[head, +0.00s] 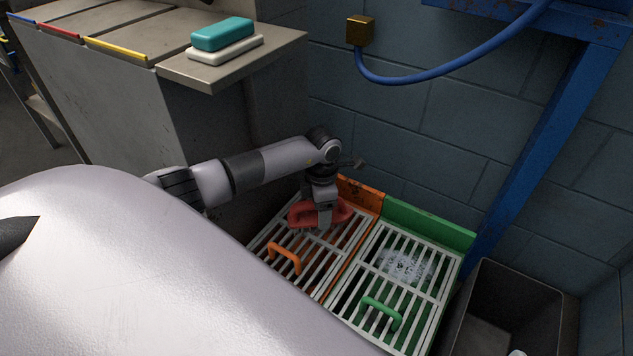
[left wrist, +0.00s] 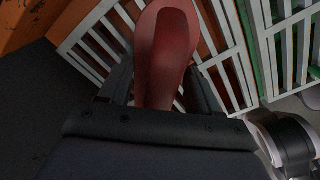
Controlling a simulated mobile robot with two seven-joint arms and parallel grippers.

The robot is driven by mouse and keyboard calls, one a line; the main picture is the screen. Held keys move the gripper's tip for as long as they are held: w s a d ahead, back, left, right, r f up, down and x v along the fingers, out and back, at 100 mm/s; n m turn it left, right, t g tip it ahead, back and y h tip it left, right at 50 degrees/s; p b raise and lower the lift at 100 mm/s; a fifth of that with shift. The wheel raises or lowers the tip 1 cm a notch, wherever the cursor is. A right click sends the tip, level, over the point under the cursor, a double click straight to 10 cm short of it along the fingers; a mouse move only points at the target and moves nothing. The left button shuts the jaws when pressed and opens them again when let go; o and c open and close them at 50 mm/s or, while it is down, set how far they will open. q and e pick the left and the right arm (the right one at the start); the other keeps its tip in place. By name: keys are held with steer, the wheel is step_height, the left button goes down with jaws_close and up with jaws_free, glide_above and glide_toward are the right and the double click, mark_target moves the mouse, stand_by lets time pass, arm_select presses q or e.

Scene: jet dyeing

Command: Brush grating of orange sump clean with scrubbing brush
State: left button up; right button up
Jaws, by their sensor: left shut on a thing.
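The orange sump (head: 362,196) stands on the floor against the wall, with a pale slatted grating (head: 318,262) over it and an orange handle (head: 284,258) near its front. My left gripper (head: 325,222) points down over the back part of this grating. It is shut on a red scrubbing brush (head: 343,211). In the left wrist view the red brush (left wrist: 165,60) sits between the two dark fingers, with grating slats (left wrist: 95,45) behind it. The bristles are hidden, and I cannot tell whether they touch the slats. My right gripper is not in view.
A green sump (head: 430,220) with its own grating and green handle (head: 382,312) adjoins on the right, with whitish stuff under its slats. A dark bin (head: 510,300) stands farther right. A grey cabinet (head: 230,130) closes off the left, with a teal-and-white soap-like block (head: 222,36) on top.

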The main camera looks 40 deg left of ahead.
arm_select(q)
steer(key=shift+w+d+p, duration=0.15)
steer(key=shift+d, duration=1.35)
steer(key=shift+w+d+p, duration=0.15)
steer(key=shift+d, duration=1.3)
steer(key=shift+a, duration=0.1)
